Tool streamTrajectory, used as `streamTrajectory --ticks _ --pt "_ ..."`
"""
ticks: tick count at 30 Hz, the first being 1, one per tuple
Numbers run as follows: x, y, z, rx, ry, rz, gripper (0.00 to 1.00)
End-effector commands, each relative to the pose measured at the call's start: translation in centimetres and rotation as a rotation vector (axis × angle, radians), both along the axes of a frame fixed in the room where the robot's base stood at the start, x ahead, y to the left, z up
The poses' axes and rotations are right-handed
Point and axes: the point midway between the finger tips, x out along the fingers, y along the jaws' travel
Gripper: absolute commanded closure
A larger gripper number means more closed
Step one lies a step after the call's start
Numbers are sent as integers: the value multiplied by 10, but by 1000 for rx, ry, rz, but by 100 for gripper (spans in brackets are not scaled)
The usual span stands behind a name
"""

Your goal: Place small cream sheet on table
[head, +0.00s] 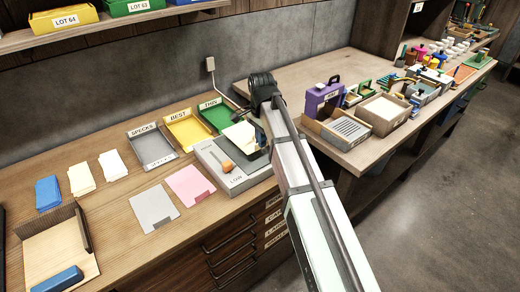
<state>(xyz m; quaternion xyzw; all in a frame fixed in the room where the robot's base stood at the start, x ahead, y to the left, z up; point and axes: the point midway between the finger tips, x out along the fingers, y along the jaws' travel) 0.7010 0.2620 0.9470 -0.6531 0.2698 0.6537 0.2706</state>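A small cream sheet (240,136) shows just left of my gripper (260,132), above the back of the grey device (217,160) and the front of the green tray. The fingers are small, dark and partly hidden by my arm. The sheet appears to touch or overlap them, but I cannot tell if they are closed on it. Two more cream pieces lie flat on the wooden table (120,215) at the left: a stack (82,179) and another one (112,165).
Grey (152,145), yellow (188,129) and green (217,114) trays line the back. A grey sheet (153,208), pink sheet (189,185), blue stack (48,193) and wooden tray (55,250) lie on the table. Bare wood shows between them. A cluttered bench (300,75) stands right.

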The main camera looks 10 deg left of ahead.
Motion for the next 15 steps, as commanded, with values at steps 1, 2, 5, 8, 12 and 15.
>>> streamTrajectory --ticks 1,2,5,8,12,15 --pt "-1 0 -6 0 1 0 100" --pt "0 0 -8 0 1 0 100" --pt "0 0 -12 -1 1 -1 100" --pt "0 0 -21 -1 1 -1 100" --pt "-1 0 -38 -1 2 -1 100" --pt "0 0 -46 0 0 -1 100"
